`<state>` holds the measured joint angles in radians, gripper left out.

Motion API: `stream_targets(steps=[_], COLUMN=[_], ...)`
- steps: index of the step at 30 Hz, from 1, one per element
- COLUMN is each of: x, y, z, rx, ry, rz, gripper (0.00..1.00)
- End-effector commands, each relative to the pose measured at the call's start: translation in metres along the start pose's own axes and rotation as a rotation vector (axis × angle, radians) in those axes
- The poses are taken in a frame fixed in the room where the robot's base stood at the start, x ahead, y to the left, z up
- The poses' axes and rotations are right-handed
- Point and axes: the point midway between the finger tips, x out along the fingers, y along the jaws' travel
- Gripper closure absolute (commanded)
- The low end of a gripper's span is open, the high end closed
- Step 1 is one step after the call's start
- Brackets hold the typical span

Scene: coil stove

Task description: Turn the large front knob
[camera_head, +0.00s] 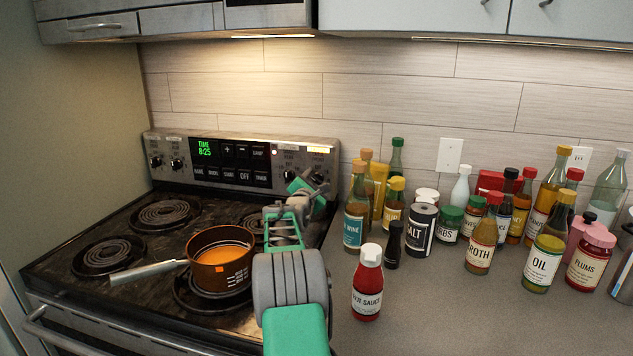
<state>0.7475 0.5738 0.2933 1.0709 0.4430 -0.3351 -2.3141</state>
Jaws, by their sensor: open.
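The coil stove's back panel (240,150) carries the knobs. Two dark knobs, a left one (155,162) and one beside it (178,163), sit at its left end. The small labels above the knobs cannot be read, so I cannot tell which is the large front knob. Contact between the fingers and a knob cannot be made out.
An orange pot (220,274) with orange contents sits on the front right burner, its handle pointing left. A hot sauce bottle (367,285) stands on the counter close to my arm. Several bottles and jars crowd the counter behind it. The left burners (165,214) are bare.

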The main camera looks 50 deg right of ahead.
Motion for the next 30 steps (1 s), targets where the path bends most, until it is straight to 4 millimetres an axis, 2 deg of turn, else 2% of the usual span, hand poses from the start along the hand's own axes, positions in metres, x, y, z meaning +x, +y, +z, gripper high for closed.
stream_targets(steps=[3, 24, 30], x=[-0.0003, -0.0006, -0.0007], y=[-0.0001, -0.0002, -0.0004], z=[-0.0002, -0.0005, -0.0007], rx=[0.000, 0.000, 0.004], ry=[0.000, 0.001, 0.001], rz=[0.000, 0.000, 0.000], gripper=[0.43, 1.00, 1.00])
